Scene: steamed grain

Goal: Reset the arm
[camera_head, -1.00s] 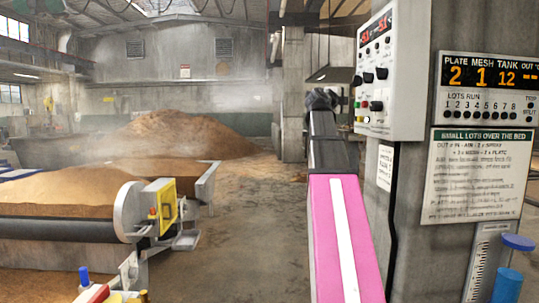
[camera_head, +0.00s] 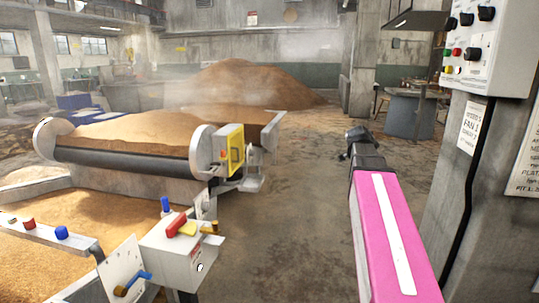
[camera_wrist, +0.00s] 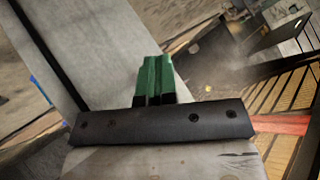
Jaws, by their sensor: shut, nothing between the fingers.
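My arm, pink with a white stripe, reaches forward at the right of the head view. Its dark far end, around my gripper (camera_head: 352,140), is over the open floor, left of the control panel pillar. The fingertips are too small to make out there. In the wrist view my gripper (camera_wrist: 157,62) shows as two green fingers together above a dark bar. They are shut with nothing between them.
A grey control box (camera_head: 490,45) with knobs hangs on a concrete pillar (camera_head: 452,190) close to the right of my arm. A grain bed with a roller (camera_head: 120,162) and a lever box (camera_head: 180,250) stand left. The concrete floor (camera_head: 295,210) between is clear.

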